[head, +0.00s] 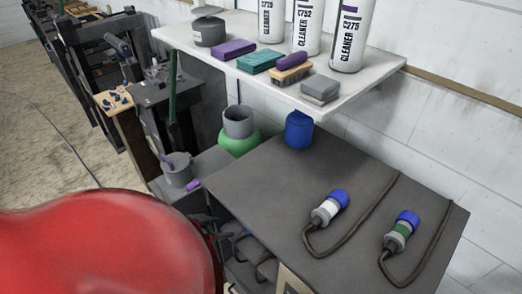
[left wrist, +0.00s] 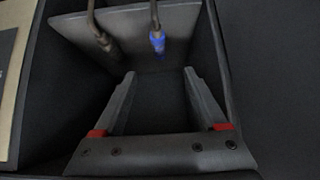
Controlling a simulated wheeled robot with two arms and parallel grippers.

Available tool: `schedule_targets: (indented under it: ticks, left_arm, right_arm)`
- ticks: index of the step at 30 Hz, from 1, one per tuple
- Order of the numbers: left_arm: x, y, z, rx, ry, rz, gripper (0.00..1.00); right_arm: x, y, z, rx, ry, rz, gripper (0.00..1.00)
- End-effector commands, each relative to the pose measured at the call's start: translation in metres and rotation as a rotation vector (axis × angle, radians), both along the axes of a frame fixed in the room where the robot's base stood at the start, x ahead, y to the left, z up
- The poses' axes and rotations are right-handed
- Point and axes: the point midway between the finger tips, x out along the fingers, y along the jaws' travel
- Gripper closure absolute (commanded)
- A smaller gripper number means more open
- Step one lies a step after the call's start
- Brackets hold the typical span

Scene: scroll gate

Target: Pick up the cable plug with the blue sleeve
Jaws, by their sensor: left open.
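In the left wrist view, a cable plug with a blue sleeve (left wrist: 157,42) is at the end of a brown cable, in front of a grey panel (left wrist: 180,22). A second plug (left wrist: 104,42), greyish brown with no blue on it, is to its left. My left gripper (left wrist: 159,73) is open and empty, with the blue-sleeved plug beyond the gap between its fingertips, not touching them. My right gripper is in neither view.
On the dark tabletop (head: 260,185) lie a white-banded plug (head: 325,210) and a green-banded plug (head: 400,232), both blue-ended and cabled. A blue container (head: 299,130) stands at its back edge. A white shelf (head: 365,82) with bottles and blocks overhangs behind. A dark wall (left wrist: 222,60) flanks the gripper.

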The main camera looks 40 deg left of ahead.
Motion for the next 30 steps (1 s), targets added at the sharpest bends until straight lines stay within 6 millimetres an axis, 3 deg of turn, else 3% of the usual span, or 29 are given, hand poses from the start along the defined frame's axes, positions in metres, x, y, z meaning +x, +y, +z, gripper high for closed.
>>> schedule_targets:
  ticks: [5,11,12,19,30]
  left_arm:
    - [0.008,-0.001,-0.010,0.000,-0.003,-0.002,0.26]
    - [0.040,-0.006,-0.043,-0.002,-0.004,-0.006,0.26]
    - [0.046,-0.007,-0.044,-0.004,0.000,-0.008,0.26]
    - [0.077,-0.008,-0.077,-0.002,0.001,-0.004,0.26]
    - [0.096,-0.012,-0.094,-0.001,-0.001,-0.001,0.26]
  right_arm:
    - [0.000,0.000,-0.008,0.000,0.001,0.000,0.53]
    - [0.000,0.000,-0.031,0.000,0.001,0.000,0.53]
    - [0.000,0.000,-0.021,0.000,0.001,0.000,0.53]
    - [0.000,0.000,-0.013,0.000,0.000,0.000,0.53]
    - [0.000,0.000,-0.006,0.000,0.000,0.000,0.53]
